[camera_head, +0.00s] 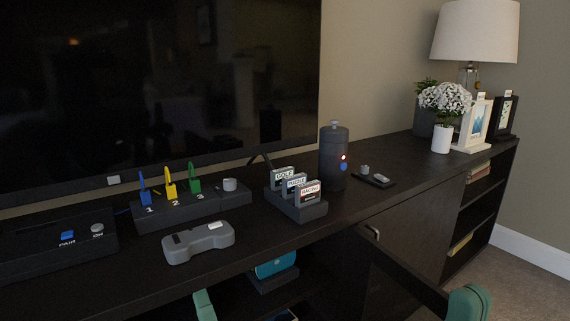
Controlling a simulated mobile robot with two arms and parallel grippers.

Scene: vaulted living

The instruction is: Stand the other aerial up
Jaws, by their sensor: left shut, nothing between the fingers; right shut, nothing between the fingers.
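I cannot make out for certain which thing is an aerial. A dark thin slanted piece (260,158) shows behind the label rack, below a dark upright block (270,126) in front of the television. A black cylinder (333,160) with a small grey knob on top stands right of the rack. Three upright tabs, blue (144,188), yellow (170,184) and green (194,179), stand on a dark block numbered 1 to 3. Only teal parts of my arms show at the bottom edge. No fingers of either gripper are visible, and nothing is seen touching these things.
A grey handheld device (198,243) lies near the front edge. A dark box (50,248) has PAIR and ON buttons. The label rack (297,205) holds several cards. A flat dark tray (374,181), flowers (444,105), frames and a lamp (475,35) stand rightward. A dark panel juts out below.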

